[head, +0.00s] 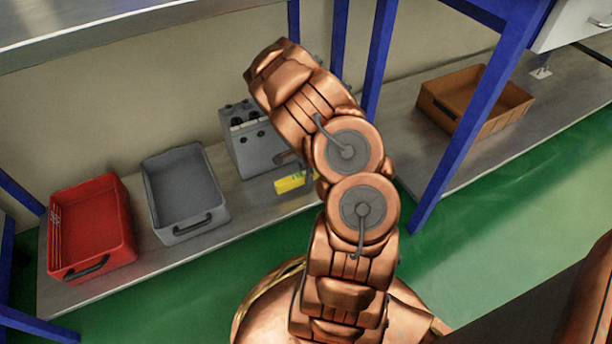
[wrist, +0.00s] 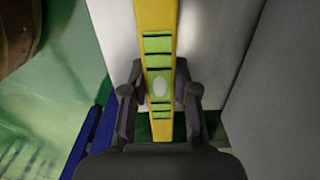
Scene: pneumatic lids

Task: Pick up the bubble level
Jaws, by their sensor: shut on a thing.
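The bubble level is a yellow bar with green panels and dark slots. In the wrist view the bubble level (wrist: 157,25) runs up from between my gripper's fingers to the top edge. My gripper (wrist: 160,88) is shut on it, one dark finger on each side. In the head view part of the yellow bubble level (head: 290,183) shows left of my arm, in front of the grey box; its right part is hidden behind my arm. My gripper is mostly hidden behind my arm there. I cannot tell whether the level touches the shelf.
A grey box with holes in its top (head: 256,150) stands just behind the level. A grey bin (head: 190,230) and a red bin (head: 125,245) stand on the low shelf (head: 150,262) to the left. A brown crate (head: 480,125) stands at right, beyond blue posts (head: 460,130).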

